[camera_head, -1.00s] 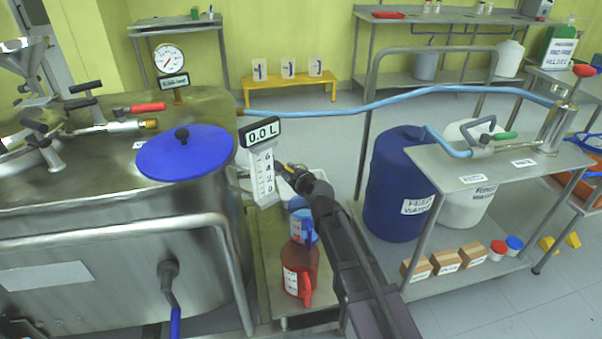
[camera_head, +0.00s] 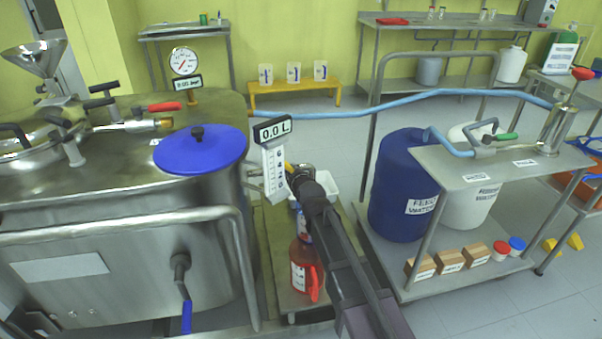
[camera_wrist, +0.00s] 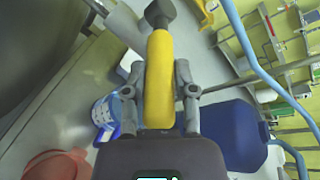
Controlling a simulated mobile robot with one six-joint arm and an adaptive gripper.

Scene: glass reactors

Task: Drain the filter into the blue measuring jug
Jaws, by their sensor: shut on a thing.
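My gripper (camera_wrist: 160,72) is shut on a yellow lever handle (camera_wrist: 159,95) with a dark grey end, in the wrist view. In the head view my gripper (camera_head: 298,176) is beside the steel vessel's right side, just right of the white level scale (camera_head: 273,172). The display above the scale (camera_head: 272,130) reads 0.0 L. The blue measuring jug (camera_wrist: 103,112) shows at the left of the wrist view, apart from my gripper. In the head view my arm hides most of it. The steel vessel (camera_head: 130,240) with a blue lid (camera_head: 200,155) is at the left.
A red jug (camera_head: 300,270) stands on the low stand in front of the blue jug. A white tray (camera_head: 323,183) is behind my arm. A blue feed water drum (camera_head: 400,185) and a steel cart (camera_head: 510,165) are at the right. A blue hose (camera_head: 400,100) crosses behind.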

